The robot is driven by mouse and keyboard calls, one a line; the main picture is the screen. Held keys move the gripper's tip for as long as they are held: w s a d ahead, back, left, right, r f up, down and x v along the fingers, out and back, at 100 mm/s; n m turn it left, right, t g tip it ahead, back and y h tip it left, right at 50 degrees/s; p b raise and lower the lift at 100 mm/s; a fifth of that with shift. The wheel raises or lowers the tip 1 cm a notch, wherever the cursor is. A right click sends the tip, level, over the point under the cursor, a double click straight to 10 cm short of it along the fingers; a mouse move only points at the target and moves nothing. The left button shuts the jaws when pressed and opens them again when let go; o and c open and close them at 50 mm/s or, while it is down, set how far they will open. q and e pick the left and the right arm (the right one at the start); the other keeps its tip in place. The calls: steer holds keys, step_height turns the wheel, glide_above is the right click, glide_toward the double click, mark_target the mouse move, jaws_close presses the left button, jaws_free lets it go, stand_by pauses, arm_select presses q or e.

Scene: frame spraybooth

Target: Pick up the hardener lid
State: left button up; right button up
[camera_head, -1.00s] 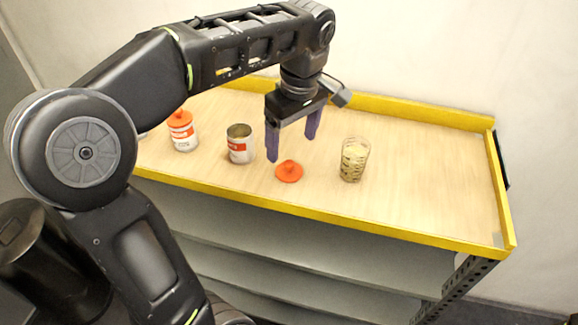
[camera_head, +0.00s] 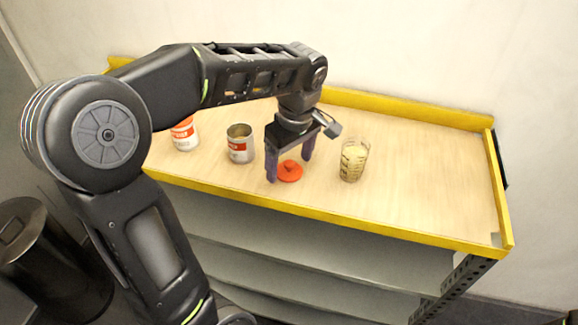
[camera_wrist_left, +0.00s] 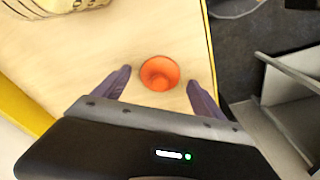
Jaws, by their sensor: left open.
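The orange-red hardener lid (camera_head: 290,171) lies on the wooden bench top, knob up, near the front yellow edge. It also shows in the left wrist view (camera_wrist_left: 159,73). My left gripper (camera_head: 289,168) is open and empty, pointing down, with its two purple fingers on either side of the lid in the head view. In the wrist view the lid lies between and a little beyond the fingertips (camera_wrist_left: 158,82); I cannot tell whether they touch it. An open white and red can (camera_head: 240,150) stands just left of the gripper.
A patterned cup with pale contents (camera_head: 354,161) stands just right of the gripper. A yellow rim (camera_head: 400,107) borders the bench. The right side is clear.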

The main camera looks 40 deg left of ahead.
arm_select(q)
steer(key=shift+f, duration=0.3)
stand_by(0.4)
steer(key=c, duration=1.5)
